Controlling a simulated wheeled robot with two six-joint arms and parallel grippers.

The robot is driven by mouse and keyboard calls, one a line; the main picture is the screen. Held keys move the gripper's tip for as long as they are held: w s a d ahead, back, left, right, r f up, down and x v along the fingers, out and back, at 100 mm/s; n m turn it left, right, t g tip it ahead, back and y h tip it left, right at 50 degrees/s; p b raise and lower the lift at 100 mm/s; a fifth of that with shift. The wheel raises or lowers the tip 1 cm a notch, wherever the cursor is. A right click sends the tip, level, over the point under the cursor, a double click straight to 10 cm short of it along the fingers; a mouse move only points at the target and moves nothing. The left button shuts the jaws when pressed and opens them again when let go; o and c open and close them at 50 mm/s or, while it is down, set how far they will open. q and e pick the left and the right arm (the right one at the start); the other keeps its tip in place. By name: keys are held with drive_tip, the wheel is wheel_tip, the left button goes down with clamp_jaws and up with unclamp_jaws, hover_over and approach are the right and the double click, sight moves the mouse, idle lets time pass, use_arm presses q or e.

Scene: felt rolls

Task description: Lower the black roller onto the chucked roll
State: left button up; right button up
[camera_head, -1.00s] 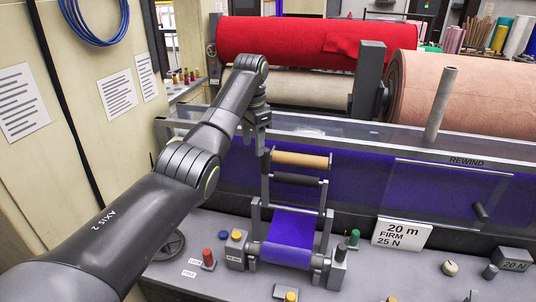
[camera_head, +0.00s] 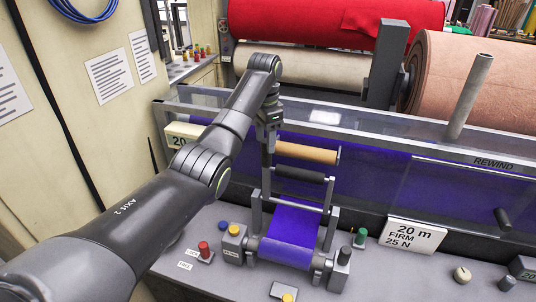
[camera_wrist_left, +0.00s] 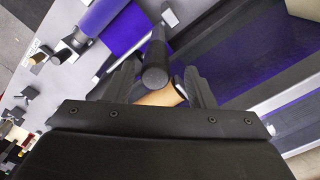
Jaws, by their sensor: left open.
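The black roller (camera_head: 300,174) sits crosswise in an upright frame, just below a tan roll (camera_head: 310,152). Lower down, a purple roll (camera_head: 284,253) lies between two grey end holders, with purple cloth (camera_head: 293,225) rising from it; it looks like the chucked roll. The black roller is well above it, apart. My left gripper (camera_head: 268,142) points down at the left end of the tan roll. In the left wrist view, the open fingers (camera_wrist_left: 160,88) have a dark rod end (camera_wrist_left: 155,75) between them, with the tan roll behind. Contact cannot be told. My right gripper is not in view.
A clear guard with a grey rail (camera_head: 370,127) runs behind the frame. A sloping grey post (camera_head: 470,97) stands at right. A "20 m FIRM 25 N" card (camera_head: 415,234), coloured knobs and a red button (camera_head: 204,248) are on the grey bench. Large felt rolls lie behind.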

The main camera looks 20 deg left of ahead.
sight(265, 155)
use_arm(q)
wheel_tip(265, 155, down, 3)
drive_tip(key=shift+s+f, duration=0.25)
drive_tip(key=shift+f, duration=1.2)
drive_tip(key=shift+c, duration=1.3)
clamp_jaws()
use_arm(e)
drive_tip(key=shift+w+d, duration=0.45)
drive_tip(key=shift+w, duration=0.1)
